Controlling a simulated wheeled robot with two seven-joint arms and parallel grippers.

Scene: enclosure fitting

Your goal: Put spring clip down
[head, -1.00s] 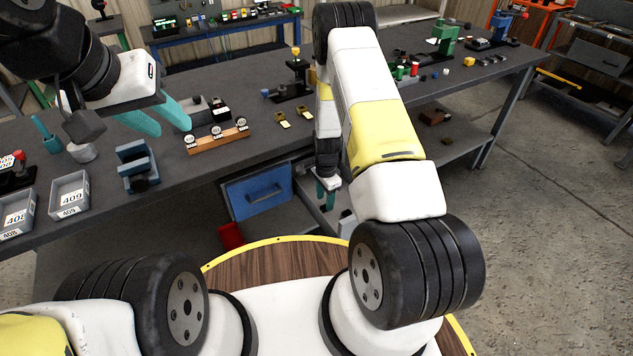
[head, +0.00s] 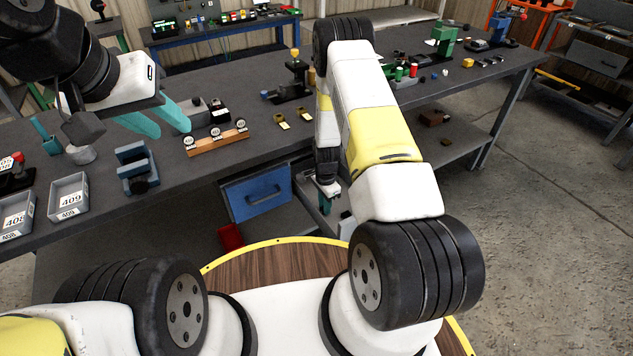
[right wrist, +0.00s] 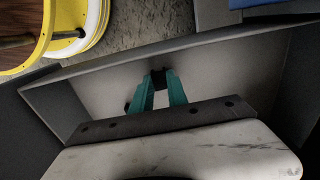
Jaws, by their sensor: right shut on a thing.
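My right gripper (head: 325,200) points down in front of the bench's front edge in the head view. In the right wrist view its teal fingers (right wrist: 160,86) are shut on a small dark thing, which I take to be the spring clip (right wrist: 158,77). Its shape is mostly hidden by the fingers. The fingers are over or inside a grey open box (right wrist: 215,60); I cannot tell whether the clip touches it. My left gripper (head: 172,130) is open and empty above the bench at the left, its two teal fingers apart.
The grey bench (head: 255,160) has a blue drawer (head: 258,193) under its front edge and a red bin (head: 231,236) below. Grey trays (head: 69,196), a blue holder (head: 135,167), an orange-brown block with dials (head: 217,139) and two small brass-coloured pieces (head: 281,124) lie on top.

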